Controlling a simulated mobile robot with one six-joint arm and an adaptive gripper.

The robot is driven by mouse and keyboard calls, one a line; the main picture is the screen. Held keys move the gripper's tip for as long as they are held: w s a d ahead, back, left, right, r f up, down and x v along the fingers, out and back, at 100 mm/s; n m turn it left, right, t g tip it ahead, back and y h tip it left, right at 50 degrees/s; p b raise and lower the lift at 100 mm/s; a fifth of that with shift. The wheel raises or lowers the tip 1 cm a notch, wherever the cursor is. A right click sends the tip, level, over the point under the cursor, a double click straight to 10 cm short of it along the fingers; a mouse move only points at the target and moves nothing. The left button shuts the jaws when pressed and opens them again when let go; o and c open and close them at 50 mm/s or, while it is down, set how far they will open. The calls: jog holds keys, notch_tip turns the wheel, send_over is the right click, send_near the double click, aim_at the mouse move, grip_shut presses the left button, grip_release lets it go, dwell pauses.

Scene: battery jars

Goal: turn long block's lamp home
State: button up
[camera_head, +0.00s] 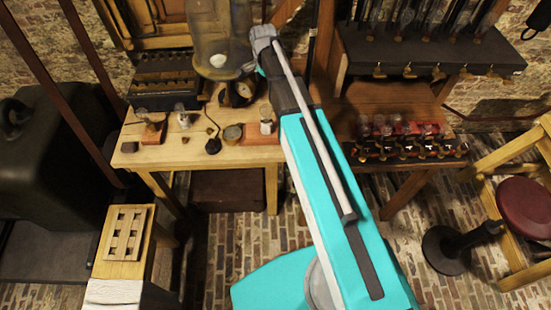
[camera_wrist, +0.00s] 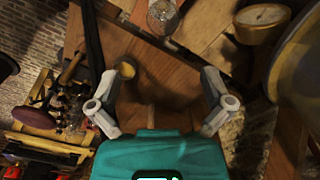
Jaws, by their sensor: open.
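A long reddish block (camera_head: 257,134) lies near the front right of the wooden workbench, with a small silvery cylinder (camera_head: 267,127) at its right end and a round dial (camera_head: 233,133) at its left. A shorter block (camera_head: 153,132) with an upright piece stands at the left, and a small pale bulb-like thing (camera_head: 184,119) is between them. I cannot tell which piece is the lamp. My gripper (camera_wrist: 161,104) is open, its two grey fingers wide apart with nothing between them but wood beyond. In the head view the jaws are not clear.
A large glass jar (camera_head: 218,40) stands at the back of the workbench (camera_head: 205,157), beside my arm's far end. A dark slotted rack (camera_head: 165,85) is at the back left. A side table to the right holds a row of red-and-black pieces (camera_head: 412,147). A stool (camera_head: 525,208) stands farther right.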

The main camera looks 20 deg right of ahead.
jog(key=s+a+f+n+b, duration=0.2)
jog(key=s+f+n+b, duration=1.1)
jog(key=s+f+b, duration=0.6)
jog(key=shift+f+n, duration=0.25)
jog(key=shift+n, duration=0.05)
dwell(0.5)
jog(key=shift+s, duration=0.1)
dwell(0.5)
